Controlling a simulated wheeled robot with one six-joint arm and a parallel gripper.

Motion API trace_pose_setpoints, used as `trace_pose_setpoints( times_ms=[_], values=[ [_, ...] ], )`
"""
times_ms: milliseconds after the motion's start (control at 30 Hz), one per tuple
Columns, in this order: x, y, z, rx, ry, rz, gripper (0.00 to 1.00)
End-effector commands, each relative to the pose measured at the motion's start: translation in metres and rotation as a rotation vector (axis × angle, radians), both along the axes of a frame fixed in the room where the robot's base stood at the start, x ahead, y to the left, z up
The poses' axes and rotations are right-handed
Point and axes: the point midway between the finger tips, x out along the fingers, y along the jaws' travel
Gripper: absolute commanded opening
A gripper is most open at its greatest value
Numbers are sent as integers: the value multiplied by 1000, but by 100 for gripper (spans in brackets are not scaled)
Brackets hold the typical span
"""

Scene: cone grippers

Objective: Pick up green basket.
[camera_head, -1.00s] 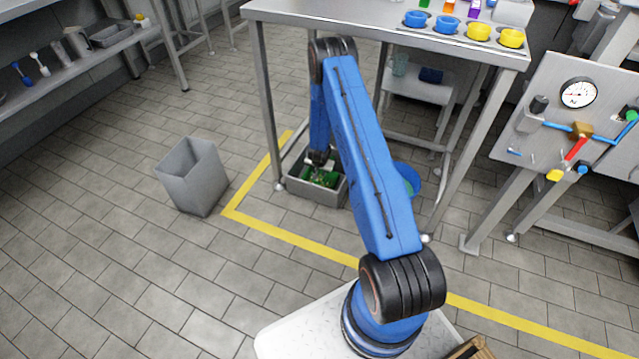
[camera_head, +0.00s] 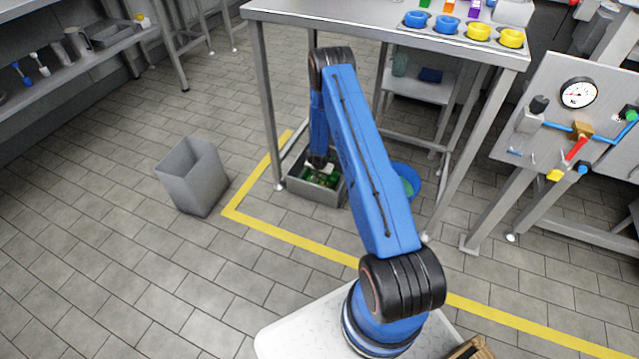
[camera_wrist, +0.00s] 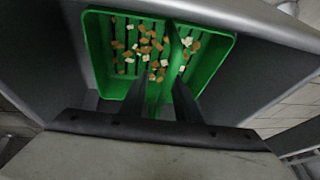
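The green basket (camera_wrist: 112,77) holds small orange and white pieces and sits inside a grey bin (camera_wrist: 250,75). In the head view the green basket (camera_head: 309,176) is partly hidden by my arm, and the grey bin (camera_head: 315,193) stands on the floor under the table. My gripper (camera_wrist: 160,103) reaches down over the basket. Its two dark fingers are apart, one on each side of the basket's green middle bar. No firm contact with the bar is visible. My gripper (camera_head: 321,170) also shows at the bin in the head view.
The steel table (camera_head: 360,25) stands above the bin, with a leg (camera_head: 264,100) close at its left. A blue bucket (camera_head: 407,180) is right of the bin, partly behind my arm. A grey waste bin (camera_head: 192,178) stands left, with open floor around it.

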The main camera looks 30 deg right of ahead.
Motion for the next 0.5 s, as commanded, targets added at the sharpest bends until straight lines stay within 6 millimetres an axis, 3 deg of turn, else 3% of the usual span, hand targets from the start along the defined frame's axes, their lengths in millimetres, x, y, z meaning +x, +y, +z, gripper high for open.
trace_pose_setpoints(
  times_ms=[333, 367, 467, 500],
  values=[
    [0, 0, -1, 0, 0, 0, 30],
    [0, 0, -1, 0, 0, 0, 27],
    [0, 0, -1, 0, 0, 0, 3],
    [0, 0, -1, 0, 0, 0, 0]
  ],
)
